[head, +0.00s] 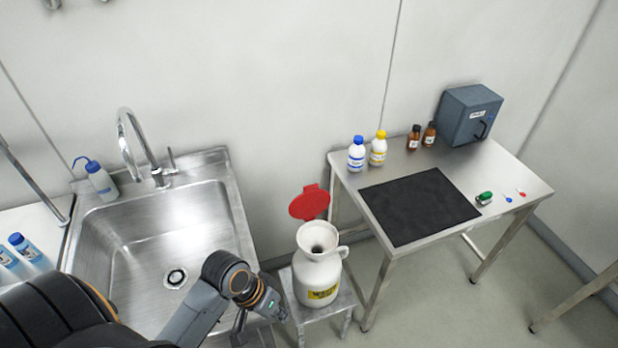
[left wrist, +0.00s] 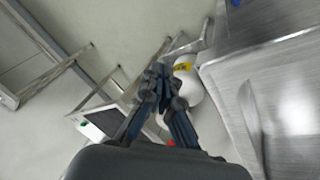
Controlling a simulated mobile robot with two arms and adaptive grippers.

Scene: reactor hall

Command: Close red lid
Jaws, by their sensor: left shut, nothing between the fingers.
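The red lid (head: 309,204) stands open, raised behind the mouth of a white jug (head: 318,272) with a handle and a yellow label. The jug is upright on a small metal stool (head: 345,302), its dark opening uncovered. My left gripper (head: 254,336) is low in front of the sink, left of the jug and apart from the lid. In the left wrist view its fingers (left wrist: 160,76) are shut and empty, with part of the jug (left wrist: 190,84) beyond them. Only a small bit of the red lid (left wrist: 171,142) shows there. My right gripper is not in view.
The steel sink (head: 236,212) with its faucet (head: 128,150) is on the left. A steel table (head: 350,186) on the right holds a black mat (head: 420,206), several bottles and a grey box (head: 468,115). The space above the jug is free.

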